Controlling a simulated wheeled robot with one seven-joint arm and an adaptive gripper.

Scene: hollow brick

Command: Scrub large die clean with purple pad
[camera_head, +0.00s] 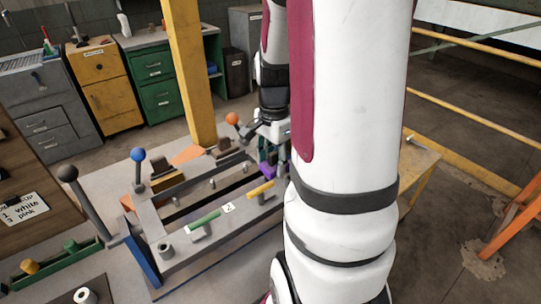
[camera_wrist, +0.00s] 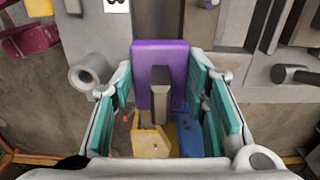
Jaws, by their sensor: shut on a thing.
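My gripper (camera_wrist: 160,95) has its teal-padded fingers on either side of a purple pad (camera_wrist: 160,56), closed on it near the fingertips. A grey upright piece (camera_wrist: 160,100) shows in front of the pad. In the head view the purple pad (camera_head: 265,171) is a small patch under my gripper, over the right end of the grey machine frame; my arm hides much of this area. I cannot tell which piece is the large die, nor whether the pad touches it.
A blue-ball lever (camera_head: 138,155), an orange-ball lever (camera_head: 232,119) and a dark-ball lever (camera_head: 68,174) stand up around the frame. A green bar (camera_head: 204,221) and a yellow bar (camera_head: 261,188) lie along its front. A yellow post (camera_head: 190,75) rises behind.

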